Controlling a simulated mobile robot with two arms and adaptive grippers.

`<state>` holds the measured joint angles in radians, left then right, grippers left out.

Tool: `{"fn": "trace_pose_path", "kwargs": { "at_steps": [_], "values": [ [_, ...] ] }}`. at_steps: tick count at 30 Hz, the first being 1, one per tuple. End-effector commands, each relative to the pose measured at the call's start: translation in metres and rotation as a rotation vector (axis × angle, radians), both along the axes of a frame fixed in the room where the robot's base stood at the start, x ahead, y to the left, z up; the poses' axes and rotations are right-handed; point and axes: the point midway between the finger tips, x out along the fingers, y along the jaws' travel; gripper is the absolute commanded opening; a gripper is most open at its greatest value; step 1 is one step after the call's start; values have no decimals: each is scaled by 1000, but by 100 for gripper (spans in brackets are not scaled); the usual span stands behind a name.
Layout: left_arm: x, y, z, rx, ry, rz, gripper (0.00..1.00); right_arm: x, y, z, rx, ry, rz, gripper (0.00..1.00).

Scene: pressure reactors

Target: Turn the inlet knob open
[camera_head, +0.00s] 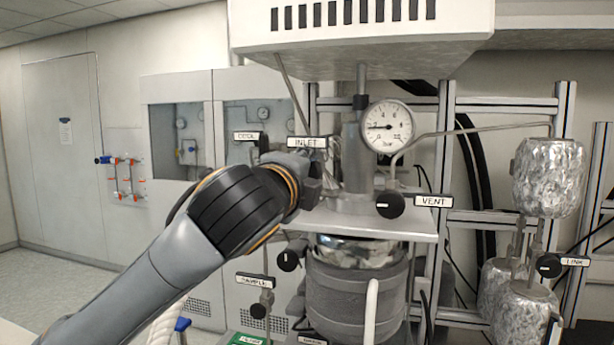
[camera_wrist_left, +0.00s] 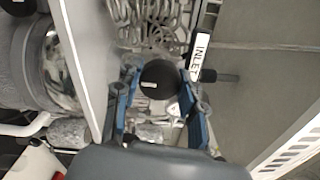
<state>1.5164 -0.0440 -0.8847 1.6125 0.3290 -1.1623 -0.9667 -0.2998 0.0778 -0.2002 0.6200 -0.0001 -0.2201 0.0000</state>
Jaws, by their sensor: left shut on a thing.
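The inlet knob (camera_wrist_left: 160,78) is round and black with a short pale mark, beside the INLET label (camera_wrist_left: 201,56) in the left wrist view. My left gripper (camera_wrist_left: 159,92) has its blue fingers on both sides of the knob and is shut on it. In the head view the INLET label (camera_head: 307,142) shows just above my left gripper (camera_head: 312,176); the gripper and wrist hide the inlet knob there. My right gripper does not show.
The black VENT knob (camera_head: 390,204) and a pressure gauge (camera_head: 388,126) are right of my left gripper. The reactor vessel (camera_head: 355,295) hangs below the plate. A white housing (camera_head: 375,30) overhangs above. The SAMPLE knob (camera_head: 258,310) and foil-wrapped cylinders (camera_head: 548,178) stand nearby.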

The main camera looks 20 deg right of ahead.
Motion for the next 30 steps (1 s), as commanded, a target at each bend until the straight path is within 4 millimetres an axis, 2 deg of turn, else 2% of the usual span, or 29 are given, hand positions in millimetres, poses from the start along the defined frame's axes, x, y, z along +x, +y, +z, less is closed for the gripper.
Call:
{"fn": "trace_pose_path", "kwargs": {
  "at_steps": [20, 21, 23, 24, 30],
  "values": [
    [1, 1, 0, -51, 34, 2, 9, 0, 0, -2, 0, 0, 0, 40],
    [1, 1, 0, -51, 34, 1, 46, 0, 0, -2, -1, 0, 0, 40],
    [1, 1, 0, -50, 33, 1, 58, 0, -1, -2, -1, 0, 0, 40],
    [1, 0, 0, -50, 33, 1, 64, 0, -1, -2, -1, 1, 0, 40],
    [0, 0, 0, -49, 33, 1, 64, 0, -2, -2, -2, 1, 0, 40]
  ]
}}
